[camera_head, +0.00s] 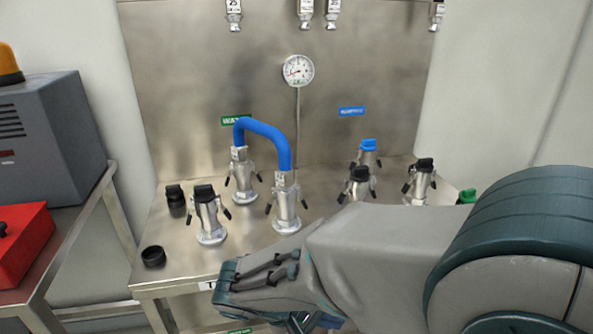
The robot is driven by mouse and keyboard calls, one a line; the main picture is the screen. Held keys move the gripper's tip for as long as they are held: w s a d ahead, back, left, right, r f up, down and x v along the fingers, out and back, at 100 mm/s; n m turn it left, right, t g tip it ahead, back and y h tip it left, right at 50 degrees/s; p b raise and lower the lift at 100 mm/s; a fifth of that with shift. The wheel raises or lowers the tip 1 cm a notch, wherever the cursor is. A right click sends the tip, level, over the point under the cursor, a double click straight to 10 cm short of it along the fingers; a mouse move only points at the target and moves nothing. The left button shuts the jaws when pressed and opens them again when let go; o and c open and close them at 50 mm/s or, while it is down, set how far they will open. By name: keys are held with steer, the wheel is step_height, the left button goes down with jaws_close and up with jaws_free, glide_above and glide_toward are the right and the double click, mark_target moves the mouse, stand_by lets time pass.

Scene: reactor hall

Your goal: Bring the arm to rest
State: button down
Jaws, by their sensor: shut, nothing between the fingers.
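My arm (370,260) comes in from the right, grey with a large teal-banded joint. It reaches left across the front of the steel bench. My gripper (228,283), at the left end of the arm, has dark strips along it and a teal end. It is shut and empty, at the bench's front edge. Its underside and part of the arm run out of the bottom of the picture. The arm hides the front right of the bench.
The steel bench (180,255) carries several upright couplings; a blue hose (265,130) joins two. A black ring (153,256) lies near its front left corner. A gauge (298,71) is on the back panel. At left, a cart holds a grey box (50,140) and red case (25,245).

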steer(key=s+d+r+m+y+p, duration=0.1)
steer(key=d+r+m+y+p, duration=0.2)
steer(key=r+p, duration=0.3)
steer(key=s+d+r+m+y+p, duration=0.1)
steer(key=d+r+m+y+p, duration=0.3)
steer(key=r, duration=0.7)
steer(key=shift+s+d+r+y+p, duration=0.3)
steer(key=shift+d+y+p, duration=0.55)
steer(key=shift+p, duration=0.2)
